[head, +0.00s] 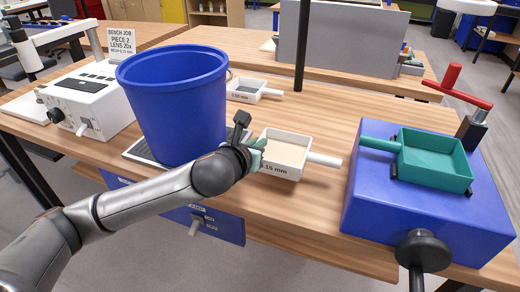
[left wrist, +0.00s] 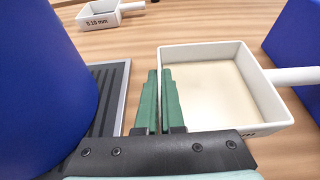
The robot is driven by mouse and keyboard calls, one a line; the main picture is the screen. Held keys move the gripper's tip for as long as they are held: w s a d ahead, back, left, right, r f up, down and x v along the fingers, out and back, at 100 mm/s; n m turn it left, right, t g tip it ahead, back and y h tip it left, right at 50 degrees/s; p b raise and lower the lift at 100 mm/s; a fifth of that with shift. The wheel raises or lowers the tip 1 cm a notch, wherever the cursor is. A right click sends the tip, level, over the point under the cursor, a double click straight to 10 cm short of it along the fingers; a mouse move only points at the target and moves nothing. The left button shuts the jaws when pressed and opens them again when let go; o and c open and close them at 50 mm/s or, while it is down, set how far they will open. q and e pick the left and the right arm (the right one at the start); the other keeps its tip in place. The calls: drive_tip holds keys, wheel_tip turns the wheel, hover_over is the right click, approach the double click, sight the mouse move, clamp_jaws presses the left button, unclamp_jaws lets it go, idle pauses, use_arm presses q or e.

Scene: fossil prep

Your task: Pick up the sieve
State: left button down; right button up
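A white square sieve (head: 288,155) with a pale mesh floor, a side handle pointing right and a label that seems to read 0.15 mm is at the bench's middle. It fills the right of the left wrist view (left wrist: 225,85). My left gripper (head: 258,146) is at its left wall. In the left wrist view its green fingers (left wrist: 160,95) are close together, one outside the wall and one inside, and look shut on it. Whether the sieve rests on the bench or is slightly raised is unclear. My right gripper is not in view.
A tall blue bucket (head: 175,100) stands close left of my left gripper. A second white sieve (head: 248,90) is behind. A blue machine (head: 375,205) with a teal sieve (head: 437,160) stands at right. A white instrument (head: 85,100) and a card (head: 122,42) are at left.

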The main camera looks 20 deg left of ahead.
use_arm(q)
drive_tip(key=s+r, duration=0.1)
drive_tip(key=r, duration=0.1)
drive_tip(key=s+r+p, duration=0.1)
drive_tip(key=s+r, duration=0.1)
drive_tip(key=s+d+r, duration=0.1)
drive_tip(key=s+r, duration=0.1)
drive_tip(key=shift+r+p, duration=0.15)
drive_tip(key=shift+p, duration=0.25)
drive_tip(key=d+p+v, duration=0.2)
drive_tip(key=p+v, duration=0.7)
drive_tip(key=p, duration=0.2)
drive_tip(key=shift+s, duration=0.2)
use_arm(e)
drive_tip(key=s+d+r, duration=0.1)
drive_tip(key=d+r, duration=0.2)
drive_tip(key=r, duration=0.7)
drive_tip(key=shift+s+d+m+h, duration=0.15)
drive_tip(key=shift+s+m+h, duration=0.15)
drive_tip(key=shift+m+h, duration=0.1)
